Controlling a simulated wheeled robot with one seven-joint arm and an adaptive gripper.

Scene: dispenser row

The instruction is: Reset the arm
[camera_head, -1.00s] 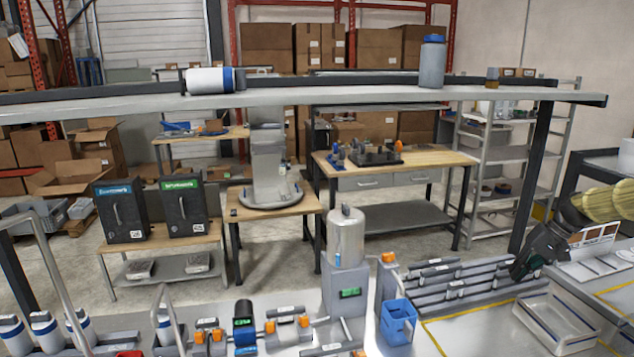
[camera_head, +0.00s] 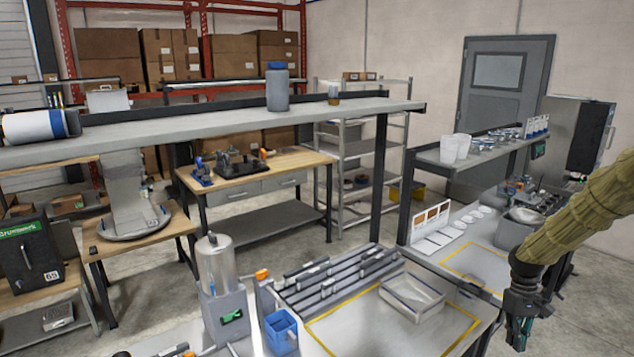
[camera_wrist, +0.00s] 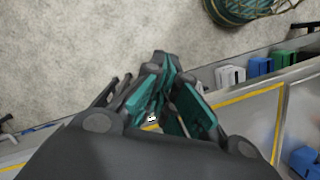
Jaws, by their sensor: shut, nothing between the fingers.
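My gripper (camera_head: 519,335) hangs at the right of the head view, pointing down at the end of my arm in its yellow-tan sleeve. It is beside the right end of the bench, near its front edge. In the wrist view my gripper (camera_wrist: 172,112) shows dark linkages and teal finger pads, with nothing held between them. The fingers are shut.
A clear tray (camera_head: 412,297) and grey slotted racks (camera_head: 330,277) stand on the bench with a blue bin (camera_head: 281,330) and a metal cylinder dispenser (camera_head: 215,262). An overhead shelf (camera_head: 200,127) holds a blue-capped bottle (camera_head: 277,88). Open floor (camera_head: 590,270) lies at the right.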

